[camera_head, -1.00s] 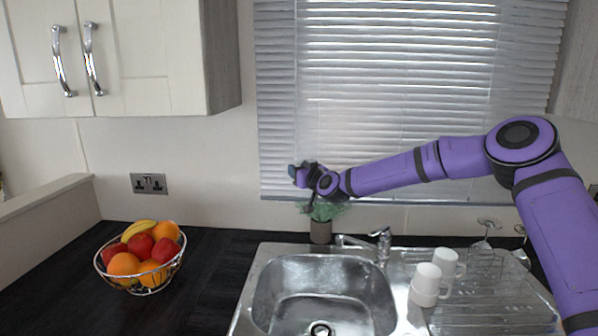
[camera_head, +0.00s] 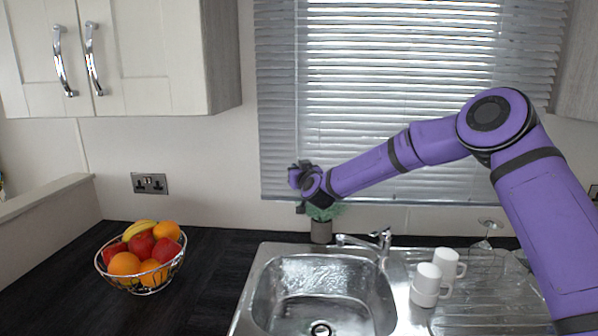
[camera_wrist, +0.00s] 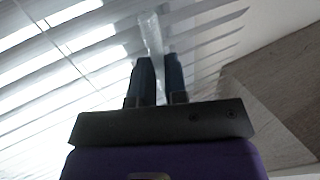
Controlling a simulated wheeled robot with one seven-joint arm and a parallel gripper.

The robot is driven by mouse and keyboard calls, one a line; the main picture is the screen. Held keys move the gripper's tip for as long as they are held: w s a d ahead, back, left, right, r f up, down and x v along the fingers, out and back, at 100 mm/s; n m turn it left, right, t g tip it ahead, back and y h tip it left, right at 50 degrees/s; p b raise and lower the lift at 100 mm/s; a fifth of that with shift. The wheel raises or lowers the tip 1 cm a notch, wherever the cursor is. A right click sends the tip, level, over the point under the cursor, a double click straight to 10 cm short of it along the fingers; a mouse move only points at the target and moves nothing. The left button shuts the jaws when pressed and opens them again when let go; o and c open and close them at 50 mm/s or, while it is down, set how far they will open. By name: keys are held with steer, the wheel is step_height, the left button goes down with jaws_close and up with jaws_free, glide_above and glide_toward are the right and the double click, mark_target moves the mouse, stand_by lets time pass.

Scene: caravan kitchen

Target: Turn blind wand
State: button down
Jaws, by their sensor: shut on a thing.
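The window blind (camera_head: 400,100) hangs over the sink with its pale slats lowered. In the wrist view its slats (camera_wrist: 60,60) run slantwise at the left. The blind wand (camera_wrist: 152,35) is a clear, thin rod that rises from between my gripper's two dark fingers. My gripper (camera_wrist: 160,75) is shut on it. In the head view my gripper (camera_head: 296,174) is in front of the blind's lower left part. The wand is hard to make out there, and the fingers partly hide its lower end.
A potted plant (camera_head: 321,230) stands just below my gripper. A fruit bowl (camera_head: 140,280) is at left. A wall cupboard (camera_head: 150,60) hangs at upper left.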

steer(key=m+h, duration=0.3)
steer(key=h, duration=0.2)
steer(key=a+m+h, duration=0.1)
steer(key=m+h, duration=0.2)
steer(key=h, duration=0.2)
steer(key=m+g+h, duration=0.1)
steer(key=m+h, duration=0.3)
steer(key=h, duration=0.1)
steer(key=shift+a, duration=0.25)
steer(key=shift+m+g+h, duration=0.3)
steer(key=shift+h, duration=0.2)
steer(key=c, duration=1.1)
jaws_free()
steer(key=shift+w, duration=0.1)
steer(key=shift+c, duration=0.2)
steer(key=v, duration=1)
steer(key=shift+s+a, duration=0.2)
steer(key=shift+s, duration=0.15)
